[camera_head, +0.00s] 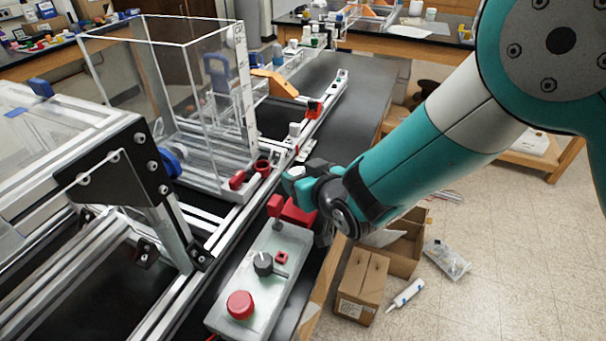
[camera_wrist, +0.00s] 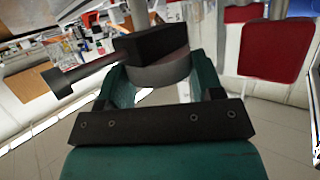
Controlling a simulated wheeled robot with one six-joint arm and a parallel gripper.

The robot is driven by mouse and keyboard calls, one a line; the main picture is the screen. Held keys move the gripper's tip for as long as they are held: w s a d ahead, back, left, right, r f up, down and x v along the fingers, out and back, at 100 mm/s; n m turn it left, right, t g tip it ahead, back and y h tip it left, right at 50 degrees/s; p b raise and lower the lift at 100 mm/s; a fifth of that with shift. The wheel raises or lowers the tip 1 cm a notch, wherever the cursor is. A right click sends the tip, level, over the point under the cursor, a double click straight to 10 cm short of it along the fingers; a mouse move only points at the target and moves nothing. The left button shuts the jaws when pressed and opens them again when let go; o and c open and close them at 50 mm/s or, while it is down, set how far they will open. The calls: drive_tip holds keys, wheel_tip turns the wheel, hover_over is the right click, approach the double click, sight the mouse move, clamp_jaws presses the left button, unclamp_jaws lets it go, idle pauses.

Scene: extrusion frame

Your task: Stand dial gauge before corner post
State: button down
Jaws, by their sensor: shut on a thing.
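My gripper (camera_head: 306,182) is over the dark bench, beside the far end of the pale control box. In the wrist view my gripper (camera_wrist: 162,84) has its teal fingers on either side of a grey round body with a black block and a thin stem, which I take to be the dial gauge (camera_wrist: 160,73). The stem points left in that view and ends in a wider dark tip. In the head view the gauge is mostly hidden by the gripper. The frame's near corner post (camera_head: 163,215), silver with a black plate, stands to the left of the gripper.
The control box (camera_head: 222,318) carries a red button (camera_head: 240,305), a black knob (camera_head: 263,262) and a red part (camera_head: 291,210) near the gripper. A clear enclosure (camera_head: 195,100) stands left. Orange and red parts line the rail beyond. Cardboard boxes (camera_head: 360,284) lie on the floor.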

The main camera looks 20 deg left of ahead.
drive_tip(key=c, duration=0.5)
unclamp_jaws()
drive_tip(key=shift+f, duration=0.3)
drive_tip(key=shift+r, duration=0.1)
drive_tip(key=shift+s, duration=0.1)
drive_tip(key=b+v, duration=0.3)
drive_tip(key=v, duration=0.9)
drive_tip(key=shift+r, duration=0.1)
